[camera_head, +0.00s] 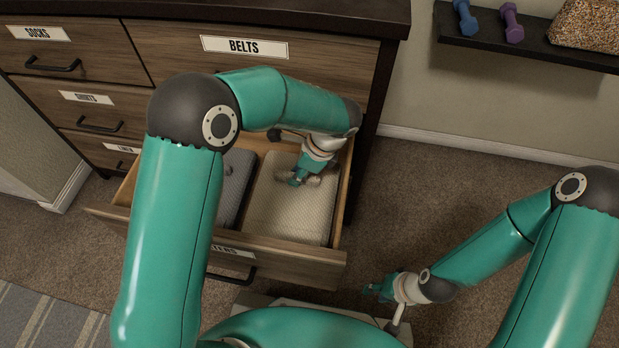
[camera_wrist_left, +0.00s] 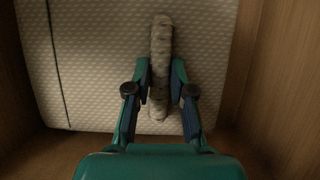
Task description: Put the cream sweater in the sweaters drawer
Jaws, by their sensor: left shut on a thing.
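The cream sweater (camera_head: 292,215) lies as a flat folded block in the right part of the open drawer, with the label's visible end reading "…TERS" (camera_head: 232,250). My left gripper (camera_head: 300,180) is over the sweater inside the drawer. In the left wrist view, its fingers (camera_wrist_left: 160,90) are shut on a raised cream ridge on top of the textured sweater (camera_wrist_left: 95,60). The drawer's wooden walls (camera_wrist_left: 270,80) stand close by the sweater. My right gripper (camera_head: 380,290) is low at the right, outside the drawer; its finger opening is too small to tell.
A dark grey folded garment (camera_head: 236,180) lies left of the cream sweater in the drawer. My left arm hides the drawer's left part. The belts drawer (camera_head: 290,65) above is closed. A wall shelf (camera_head: 520,45) holds dumbbells at the upper right. Carpet (camera_head: 450,190) is clear right of the dresser.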

